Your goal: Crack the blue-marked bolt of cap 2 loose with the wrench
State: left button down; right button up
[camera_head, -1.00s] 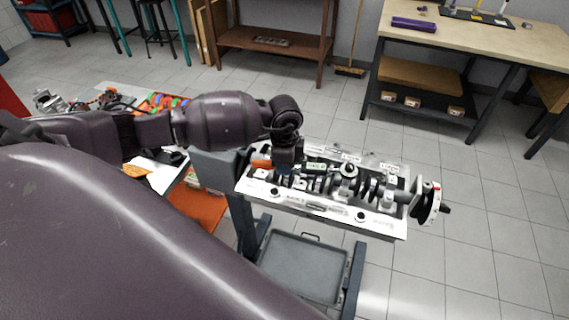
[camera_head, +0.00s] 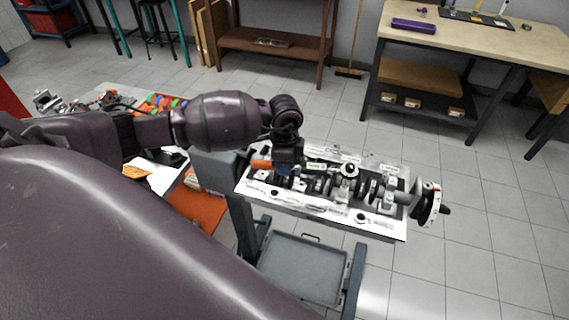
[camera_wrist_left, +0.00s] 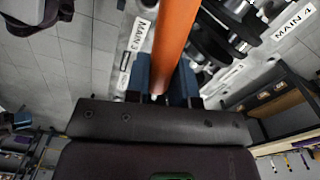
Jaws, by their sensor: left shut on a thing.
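The engine block with its crankshaft (camera_head: 372,188) lies on a stand, with a pale plate (camera_head: 384,226) along its front. My left gripper (camera_head: 284,171) is over the left part of the block, shut on the orange handle of the wrench (camera_head: 262,164). In the left wrist view, the orange handle (camera_wrist_left: 174,38) runs up from between the blue fingers of the gripper (camera_wrist_left: 160,88). My right gripper is not in view.
A grey tray (camera_head: 303,268) sits low under the block. A side table with coloured parts (camera_head: 165,102) stands at the left. A wooden workbench (camera_head: 480,36) stands at the back right. The floor to the right is clear.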

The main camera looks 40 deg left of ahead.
pick_arm(q)
jog(key=shift+r, duration=0.5)
dwell(0.5)
jog(key=shift+r, duration=1.4)
